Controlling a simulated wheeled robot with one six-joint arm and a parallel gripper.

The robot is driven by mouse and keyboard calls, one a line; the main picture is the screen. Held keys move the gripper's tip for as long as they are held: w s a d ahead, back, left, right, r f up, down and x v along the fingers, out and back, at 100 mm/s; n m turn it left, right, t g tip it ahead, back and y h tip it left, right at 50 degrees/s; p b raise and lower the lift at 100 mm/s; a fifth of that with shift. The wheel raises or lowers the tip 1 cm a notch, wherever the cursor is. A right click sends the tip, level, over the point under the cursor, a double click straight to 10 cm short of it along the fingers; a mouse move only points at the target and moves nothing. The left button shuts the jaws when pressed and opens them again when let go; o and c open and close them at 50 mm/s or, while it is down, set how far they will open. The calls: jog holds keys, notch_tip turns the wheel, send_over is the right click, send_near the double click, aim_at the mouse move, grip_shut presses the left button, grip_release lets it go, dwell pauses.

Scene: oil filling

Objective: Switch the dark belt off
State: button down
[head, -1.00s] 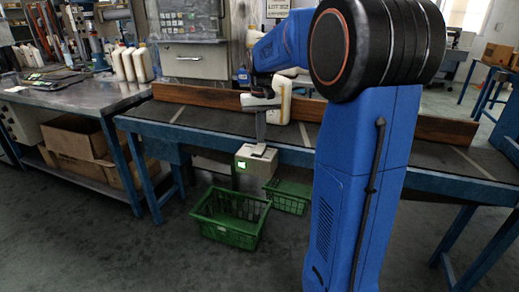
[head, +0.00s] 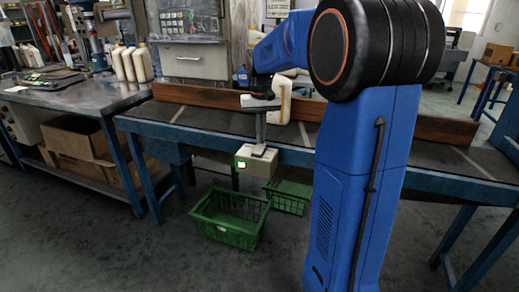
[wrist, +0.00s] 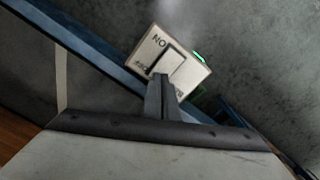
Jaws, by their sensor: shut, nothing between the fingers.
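The dark belt (head: 222,122) runs along a blue-framed conveyor. A pale switch box (head: 256,161) hangs at its front edge, with a green light (head: 242,165) lit on its front. In the wrist view the box (wrist: 192,76) shows a rocker switch (wrist: 166,69) and lettering that reads ON upside down; the other lettering is partly hidden. My gripper (head: 259,147) points down over the box, fingers shut and empty. In the wrist view its fingertips (wrist: 160,80) overlap the rocker's near end; I cannot tell whether they touch it.
A white bottle (head: 281,100) stands on the belt just behind my gripper. A brown wooden rail (head: 200,96) lines the belt's far side. Green crates (head: 232,218) sit on the floor below. A metal workbench (head: 85,97) with several bottles stands at left.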

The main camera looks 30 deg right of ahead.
aim_at(261, 146)
jog(key=shift+f, duration=0.55)
dwell(0.4)
notch_tip(261, 146, up, 7)
dwell(1.1)
dwell(0.4)
jog(key=s+a+f+n+t, duration=0.2)
jog(key=s+a, duration=0.8)
jog(key=s, duration=0.6)
jog(key=s+a+f+n+t, duration=0.1)
jog(key=s+a+f, duration=0.2)
jog(key=s, duration=0.4)
jog(key=s+a+f+n+t, duration=0.1)
jog(key=s+a+f, duration=0.1)
jog(key=s+f, duration=0.4)
jog(key=shift+s+a+t, duration=0.4)
jog(key=shift+s, duration=0.2)
